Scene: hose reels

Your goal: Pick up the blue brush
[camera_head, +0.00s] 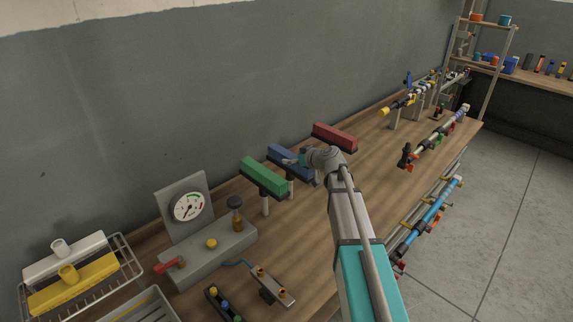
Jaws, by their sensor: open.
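The blue brush (277,154) is in the middle of the wooden bench, between a green brush (263,176) and a red brush (335,136). It is a long blue block raised on a grey post. My gripper (291,162) is at the right part of the blue brush, over or against it. My wrist hides some of the brush's right end. The gripper is open; the fingers are small here, and I cannot tell whether they touch the brush or stand around it.
The green brush, also on a post, is close in front. Hose nozzles on stands (411,101) are at the far right. Bare bench top (385,165) lies right of my arm.

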